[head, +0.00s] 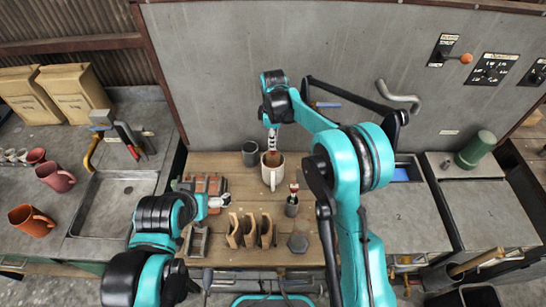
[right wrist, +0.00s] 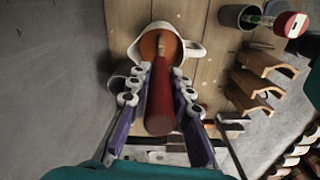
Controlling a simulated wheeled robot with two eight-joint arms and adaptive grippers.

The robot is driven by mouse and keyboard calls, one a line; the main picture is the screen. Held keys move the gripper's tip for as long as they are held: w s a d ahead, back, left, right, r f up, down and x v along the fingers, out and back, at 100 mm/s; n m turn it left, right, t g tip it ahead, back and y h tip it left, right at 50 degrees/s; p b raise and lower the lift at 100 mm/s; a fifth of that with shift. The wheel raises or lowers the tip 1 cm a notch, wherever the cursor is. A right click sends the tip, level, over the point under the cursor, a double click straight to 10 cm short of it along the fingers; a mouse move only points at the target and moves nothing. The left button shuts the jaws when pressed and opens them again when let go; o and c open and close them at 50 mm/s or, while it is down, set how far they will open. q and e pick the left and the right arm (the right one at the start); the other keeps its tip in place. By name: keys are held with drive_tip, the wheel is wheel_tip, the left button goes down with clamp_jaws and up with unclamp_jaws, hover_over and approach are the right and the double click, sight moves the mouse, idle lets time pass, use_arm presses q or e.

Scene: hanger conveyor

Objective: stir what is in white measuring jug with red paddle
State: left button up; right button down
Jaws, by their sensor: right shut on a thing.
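The white measuring jug (head: 273,180) stands upright on the wooden table, with its handle toward the front. In the right wrist view the jug (right wrist: 193,48) shows an orange-brown content inside its rim. My right gripper (head: 271,137) is above the jug, pointing down. In the right wrist view my right gripper (right wrist: 158,90) is shut on the red paddle (right wrist: 160,100). The paddle's far end reaches into the jug's mouth; its tip is hidden in the content. My left gripper (head: 217,201) is low at the table's left side, and its jaws are too small to judge.
A dark grey cup (head: 250,153) stands just left of the jug. A small grey holder (head: 291,207) with a red-topped item stands right of it. Wooden arched pieces (head: 250,230) and a dark hexagonal piece (head: 298,243) lie in front. A red-brown block (head: 207,185) sits left.

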drive_tip(key=shift+r+p, duration=2.2)
drive_tip(key=shift+r, duration=2.2)
drive_tip(key=shift+r+p, duration=1.2)
drive_tip(key=shift+r, duration=0.75)
drive_tip(key=shift+f, duration=0.1)
